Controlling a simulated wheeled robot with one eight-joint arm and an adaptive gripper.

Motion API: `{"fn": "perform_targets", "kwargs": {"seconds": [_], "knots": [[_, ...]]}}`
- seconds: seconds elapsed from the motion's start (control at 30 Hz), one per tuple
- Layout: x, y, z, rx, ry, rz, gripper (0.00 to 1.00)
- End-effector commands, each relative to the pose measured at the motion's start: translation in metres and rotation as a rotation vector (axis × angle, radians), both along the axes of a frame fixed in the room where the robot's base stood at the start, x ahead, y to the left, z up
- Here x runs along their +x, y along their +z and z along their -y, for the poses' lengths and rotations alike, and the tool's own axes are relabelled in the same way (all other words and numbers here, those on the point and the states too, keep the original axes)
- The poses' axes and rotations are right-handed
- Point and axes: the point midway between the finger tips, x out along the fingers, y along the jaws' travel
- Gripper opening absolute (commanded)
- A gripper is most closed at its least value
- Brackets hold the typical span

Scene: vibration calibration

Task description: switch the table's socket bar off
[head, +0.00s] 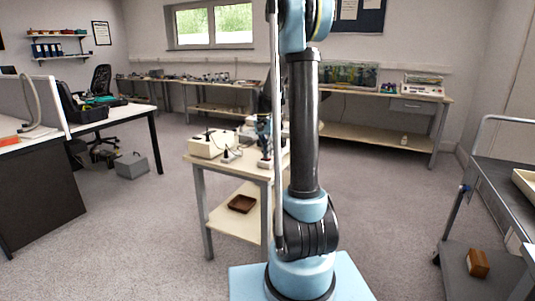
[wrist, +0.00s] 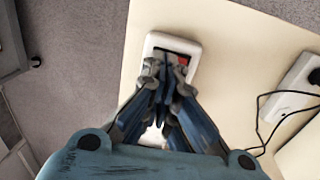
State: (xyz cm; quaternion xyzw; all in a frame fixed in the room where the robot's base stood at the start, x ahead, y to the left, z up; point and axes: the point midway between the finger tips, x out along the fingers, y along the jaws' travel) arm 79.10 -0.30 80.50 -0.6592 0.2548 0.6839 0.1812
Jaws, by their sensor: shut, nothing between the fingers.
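A white socket bar (wrist: 193,49) lies on the pale table top under my gripper in the wrist view. In the head view my gripper (head: 264,132) points down over the small table (head: 262,175), partly behind my arm.
Another white block (wrist: 297,86) with black cables lies to the right on the table in the wrist view. A cream box (head: 207,145) stands on the table's left side. A brown tray (head: 241,204) is on the lower shelf. A grey cart (head: 492,187) stands right; floor between is clear.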

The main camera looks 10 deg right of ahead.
Motion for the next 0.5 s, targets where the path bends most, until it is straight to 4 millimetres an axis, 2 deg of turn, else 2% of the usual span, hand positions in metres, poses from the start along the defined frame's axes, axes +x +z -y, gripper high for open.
{"fn": "perform_targets", "kwargs": {"seconds": [0.5], "knots": [[0.0012,-0.0033,-0.0017,0.032,0.001,0.023,0.00]]}}
